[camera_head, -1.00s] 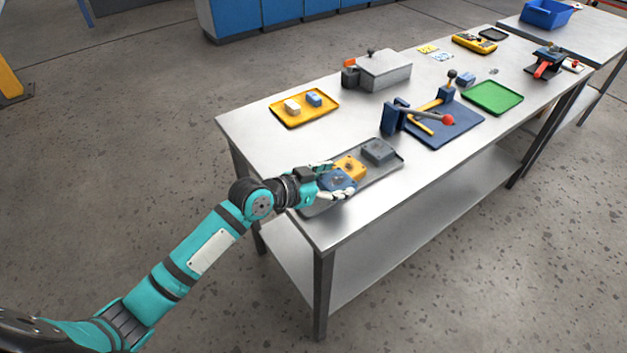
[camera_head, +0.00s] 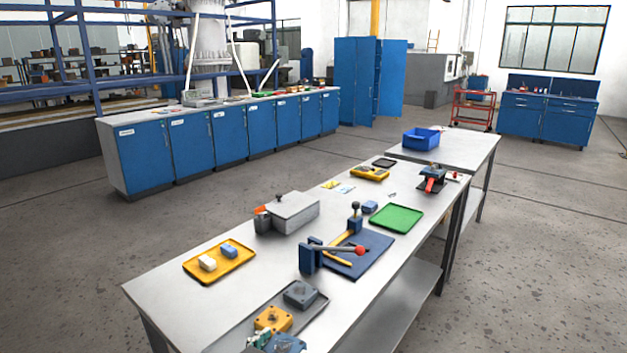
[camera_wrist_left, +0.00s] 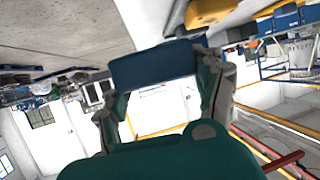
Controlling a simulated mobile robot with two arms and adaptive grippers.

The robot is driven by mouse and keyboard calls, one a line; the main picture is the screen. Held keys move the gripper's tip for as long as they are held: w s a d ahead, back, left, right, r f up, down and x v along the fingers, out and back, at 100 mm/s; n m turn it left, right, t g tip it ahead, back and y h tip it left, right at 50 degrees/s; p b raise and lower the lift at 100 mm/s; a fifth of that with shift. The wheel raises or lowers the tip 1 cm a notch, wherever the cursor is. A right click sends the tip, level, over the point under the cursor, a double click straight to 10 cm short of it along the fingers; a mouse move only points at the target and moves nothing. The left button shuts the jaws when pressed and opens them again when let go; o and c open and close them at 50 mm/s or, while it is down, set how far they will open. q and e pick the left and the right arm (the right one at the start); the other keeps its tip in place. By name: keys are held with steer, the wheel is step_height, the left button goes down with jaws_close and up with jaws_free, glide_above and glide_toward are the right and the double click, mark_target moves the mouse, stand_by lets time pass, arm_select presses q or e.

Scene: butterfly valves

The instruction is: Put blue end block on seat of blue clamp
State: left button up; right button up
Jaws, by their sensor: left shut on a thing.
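The blue end block (camera_wrist_left: 155,65) is between the two fingers of my left gripper (camera_wrist_left: 158,92) in the left wrist view, and the gripper is shut on it. In the head view the block (camera_head: 285,343) shows at the bottom edge, beside the yellow block (camera_head: 273,319), with my left gripper (camera_head: 262,341) partly cut off. I cannot tell whether the block is clear of the tray. The blue clamp (camera_head: 369,255) stands farther along the table, with a dark blue base, a lever with a red knob and a yellow bar. My right gripper is out of view.
A grey tray (camera_head: 313,314) holds the yellow block and a grey block (camera_head: 300,294). A yellow tray (camera_head: 231,265) with two small blocks lies left, a grey box (camera_head: 293,214) behind. A green tray (camera_head: 398,218) is beyond the clamp. Bare tabletop lies between the trays.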

mark_target(303, 342)
arm_select(q)
steer(key=s+a+r+n+t+y, duration=0.1)
steer(key=s+a+r+n+y, duration=0.1)
steer(key=s+a+n+y, duration=0.3)
steer(key=s+a+r+t+y, duration=0.1)
steer(key=s+a+r, duration=0.2)
steer(key=a, duration=0.5)
steer(key=w+d+f+m+g+h, duration=0.1)
steer(key=w+d+f+m+h, duration=0.1)
steer(key=w+d, duration=0.2)
steer(key=w+d+f+m+g+h, duration=0.1)
steer(key=w+d+f+m+h, duration=0.1)
steer(key=d, duration=0.6)
steer(key=w+d+f+m+g+h, duration=0.1)
steer(key=w+d+f+m+h, duration=0.2)
steer(key=w+d, duration=0.3)
steer(key=shift+h, duration=0.7)
steer(key=shift+r, duration=0.1)
